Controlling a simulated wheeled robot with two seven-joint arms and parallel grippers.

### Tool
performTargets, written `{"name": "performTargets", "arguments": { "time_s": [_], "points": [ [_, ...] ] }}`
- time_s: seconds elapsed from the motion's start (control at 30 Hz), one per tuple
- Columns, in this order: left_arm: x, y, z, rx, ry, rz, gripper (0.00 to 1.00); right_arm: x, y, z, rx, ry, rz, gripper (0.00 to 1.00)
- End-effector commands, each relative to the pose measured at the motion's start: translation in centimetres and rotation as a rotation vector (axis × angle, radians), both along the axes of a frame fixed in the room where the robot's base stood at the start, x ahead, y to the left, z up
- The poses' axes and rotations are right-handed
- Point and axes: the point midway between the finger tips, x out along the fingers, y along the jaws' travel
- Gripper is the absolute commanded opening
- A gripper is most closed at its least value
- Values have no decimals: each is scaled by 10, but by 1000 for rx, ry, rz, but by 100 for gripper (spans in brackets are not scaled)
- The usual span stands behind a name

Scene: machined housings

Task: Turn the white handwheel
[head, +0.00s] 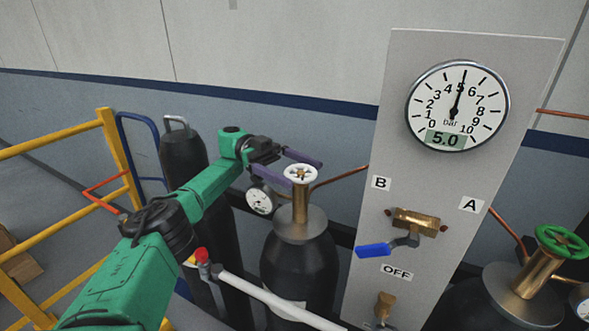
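The white handwheel (300,174) tops a brass valve stem on a dark gas cylinder (297,267) in the middle of the head view. My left gripper (304,171) reaches in from the left, its two purple fingers spread apart. One finger runs behind the wheel and the other ends at its left side. The wheel's face shows unobstructed; I cannot tell whether either finger touches it. My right gripper is out of view.
A panel (460,200) at right carries a gauge (457,105) reading 5.0 bar and a blue-handled valve (374,250) marked OFF, A and B. A green handwheel (562,242) stands far right. A white bar (275,300) crosses below; yellow railing (117,160) is left.

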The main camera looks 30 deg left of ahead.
Motion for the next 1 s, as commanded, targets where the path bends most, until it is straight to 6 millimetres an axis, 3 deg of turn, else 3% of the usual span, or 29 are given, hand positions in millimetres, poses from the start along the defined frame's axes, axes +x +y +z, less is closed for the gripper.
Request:
{"name": "performTargets", "arguments": {
  "time_s": [0.27, 0.43, 0.57, 0.8, 1.0],
  "points": [
    [0, 1, 4, -4, -4, 4, 100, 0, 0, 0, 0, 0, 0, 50],
    [1, 1, 25, -5, -9, 4, 100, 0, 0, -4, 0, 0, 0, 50],
    [0, 0, 62, -2, -10, 4, 100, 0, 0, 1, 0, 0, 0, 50],
    [0, -1, 149, 0, -3, 2, 100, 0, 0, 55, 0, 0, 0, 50],
    [0, -2, 195, 1, 0, 0, 100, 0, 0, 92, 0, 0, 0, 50]
  ]
}}
